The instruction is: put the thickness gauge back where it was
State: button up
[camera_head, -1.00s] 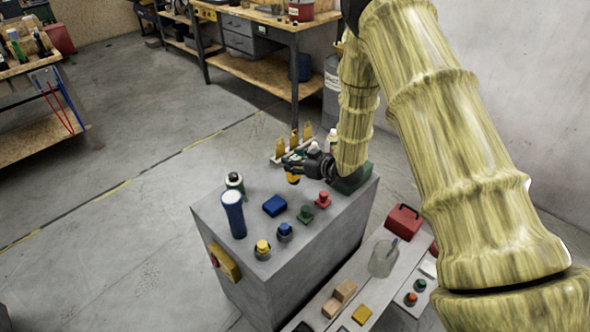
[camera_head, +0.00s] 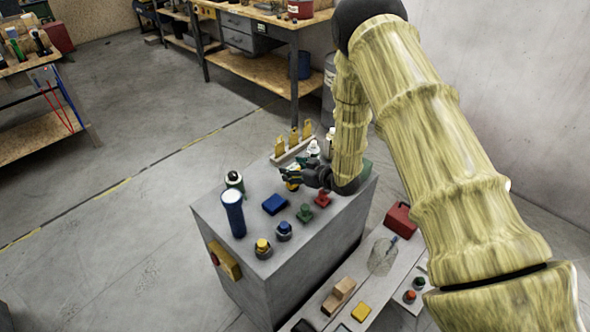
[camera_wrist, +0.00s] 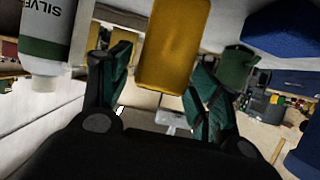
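The yellow block-like item, which I take to be the thickness gauge (camera_wrist: 173,45), lies between the fingers of my gripper (camera_wrist: 162,88) in the wrist view. In the head view my gripper (camera_head: 290,176) is over the far part of the grey cabinet top (camera_head: 235,262), and a little of the yellow item (camera_head: 292,186) shows under the fingers. The gap between the item and the cabinet top cannot be judged.
A pale rack with several upright yellow pieces (camera_head: 294,136) stands behind my gripper, with white bottles (camera_head: 313,149) beside it.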

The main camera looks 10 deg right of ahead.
jog(key=shift+r, duration=0.15)
jog(key=b+v, duration=0.2)
jog(key=v, duration=1)
